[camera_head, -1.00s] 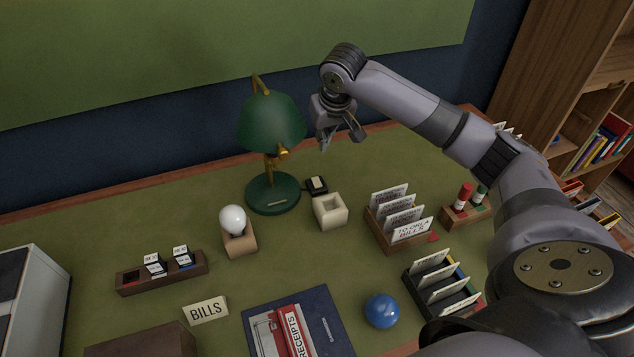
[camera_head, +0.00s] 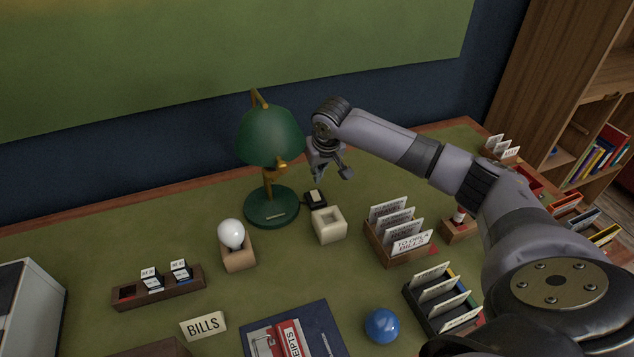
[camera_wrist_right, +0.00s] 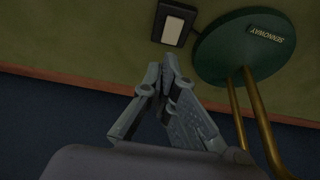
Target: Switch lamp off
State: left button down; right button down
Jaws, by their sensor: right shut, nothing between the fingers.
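A green desk lamp (camera_head: 269,137) with a brass stem stands on the desk near the wall. Its round green base (camera_wrist_right: 240,47) shows in the right wrist view. A small black switch box (camera_head: 315,199) with a pale rocker sits right of the base, and it also shows in the wrist view (camera_wrist_right: 173,30). My right gripper (camera_head: 333,178) is shut and empty. It hangs above and slightly behind the switch, apart from it, to the right of the lamp shade. In the wrist view its fingertips (camera_wrist_right: 165,62) lie just below the switch. My left gripper is out of view.
A cream square holder (camera_head: 329,225) stands in front of the switch. A white bulb on a wooden block (camera_head: 238,253) is to the left. A wooden card holder (camera_head: 398,250) and a blue ball (camera_head: 382,325) are to the right and front.

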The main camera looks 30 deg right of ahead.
aim_at(317, 190)
jog(key=shift+s+x, duration=0.2)
jog(key=shift+x, duration=1.05)
jog(key=shift+s+x, duration=0.15)
jog(key=shift+x, duration=1.05)
jog(key=shift+f, duration=0.1)
jog(key=shift+f+p, duration=0.15)
jog(key=shift+p, duration=0.6)
jog(key=shift+w+f, duration=0.15)
jog(key=shift+s+a+r+p, duration=0.2)
jog(key=shift+s+p, duration=0.6)
jog(key=shift+p, duration=0.25)
